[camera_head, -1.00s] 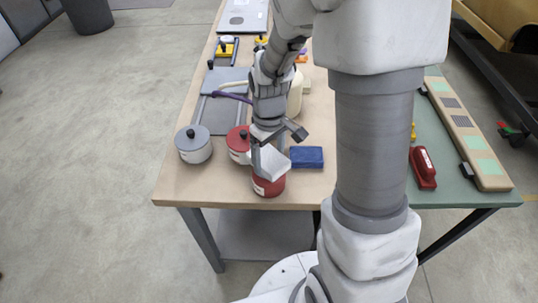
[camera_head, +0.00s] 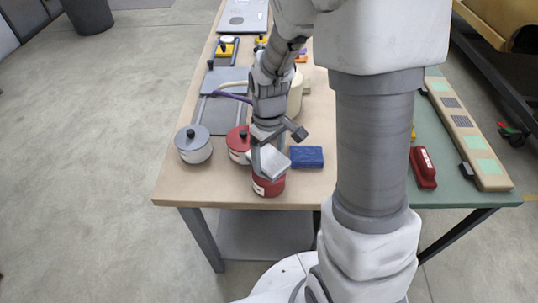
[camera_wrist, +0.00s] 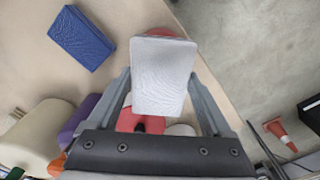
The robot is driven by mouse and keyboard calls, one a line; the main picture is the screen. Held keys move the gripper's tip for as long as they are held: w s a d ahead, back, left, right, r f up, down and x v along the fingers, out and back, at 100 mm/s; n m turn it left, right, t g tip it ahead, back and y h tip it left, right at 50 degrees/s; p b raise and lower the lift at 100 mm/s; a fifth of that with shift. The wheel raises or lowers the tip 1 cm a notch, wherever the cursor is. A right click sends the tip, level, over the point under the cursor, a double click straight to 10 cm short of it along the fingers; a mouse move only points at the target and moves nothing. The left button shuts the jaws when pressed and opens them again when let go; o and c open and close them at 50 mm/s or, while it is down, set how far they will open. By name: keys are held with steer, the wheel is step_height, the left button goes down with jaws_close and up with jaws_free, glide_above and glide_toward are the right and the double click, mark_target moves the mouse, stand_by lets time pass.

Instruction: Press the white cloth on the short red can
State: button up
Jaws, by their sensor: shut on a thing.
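The white cloth (camera_head: 269,163) is a folded light-grey block held in my gripper (camera_head: 270,150). In the wrist view the cloth (camera_wrist: 163,75) sits between the two fingers of my gripper (camera_wrist: 160,88), which are shut on it. The short red can (camera_head: 268,186) stands upright near the front edge of the table, right under the cloth. In the wrist view only a sliver of the red can (camera_wrist: 160,32) shows past the cloth's far edge. The cloth covers most of the can's top and seems to touch it; the contact itself is hidden.
A blue block (camera_head: 307,157) lies just right of the can. A red lidded pot (camera_head: 238,144) stands behind left, and a grey lidded pot (camera_head: 193,145) farther left. The wooden table's front edge (camera_head: 225,205) is close. A red tool (camera_head: 423,168) lies on the green mat at right.

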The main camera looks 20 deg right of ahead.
mark_target(269, 157)
steer(key=shift+r+p, duration=2.75)
steer(key=shift+r, duration=0.75)
